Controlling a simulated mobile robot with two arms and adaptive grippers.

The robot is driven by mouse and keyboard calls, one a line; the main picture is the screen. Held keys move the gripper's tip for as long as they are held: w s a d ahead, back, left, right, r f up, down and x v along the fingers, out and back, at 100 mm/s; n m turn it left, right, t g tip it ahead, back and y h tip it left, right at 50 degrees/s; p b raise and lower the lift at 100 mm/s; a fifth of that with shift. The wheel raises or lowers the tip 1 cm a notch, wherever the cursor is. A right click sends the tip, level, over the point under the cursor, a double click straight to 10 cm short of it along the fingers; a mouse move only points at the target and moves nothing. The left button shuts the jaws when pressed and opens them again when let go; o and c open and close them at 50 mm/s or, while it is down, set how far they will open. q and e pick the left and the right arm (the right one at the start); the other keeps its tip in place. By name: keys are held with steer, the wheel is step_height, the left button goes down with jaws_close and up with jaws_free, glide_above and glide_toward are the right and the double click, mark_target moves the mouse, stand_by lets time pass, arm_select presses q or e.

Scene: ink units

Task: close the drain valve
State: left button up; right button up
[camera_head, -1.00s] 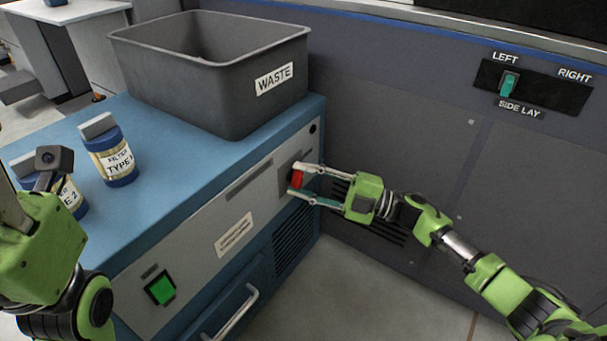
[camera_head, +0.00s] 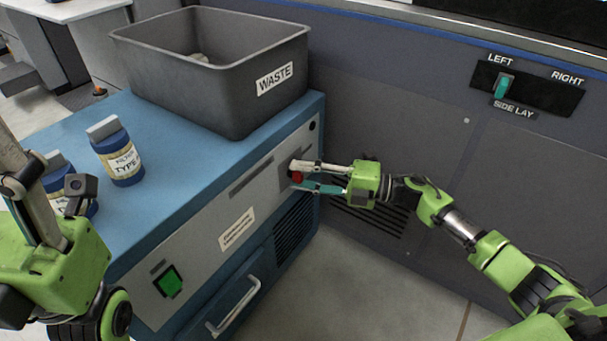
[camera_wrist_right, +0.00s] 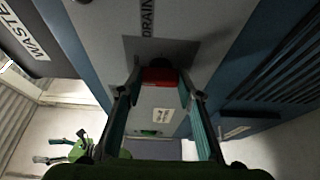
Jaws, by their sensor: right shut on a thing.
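The drain valve's red handle (camera_head: 297,177) is on the grey front panel of the blue cabinet. It also shows in the right wrist view (camera_wrist_right: 160,76), below a plate marked DRAIN (camera_wrist_right: 147,20). My right gripper (camera_head: 300,176) is shut on the red handle, one finger above and one below it in the head view. The fingers hide part of the handle, and its exact angle is hard to tell. My left gripper (camera_head: 40,215) is at the left edge, away from the valve; its fingertips are not clearly seen.
A dark machine wall with a side lay switch (camera_head: 503,87) stands at right.

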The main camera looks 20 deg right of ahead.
steer(key=o, duration=1.1)
steer(key=shift+d, duration=0.1)
steer(key=v, duration=0.7)
steer(key=shift+d, duration=0.15)
steer(key=shift+s, duration=0.1)
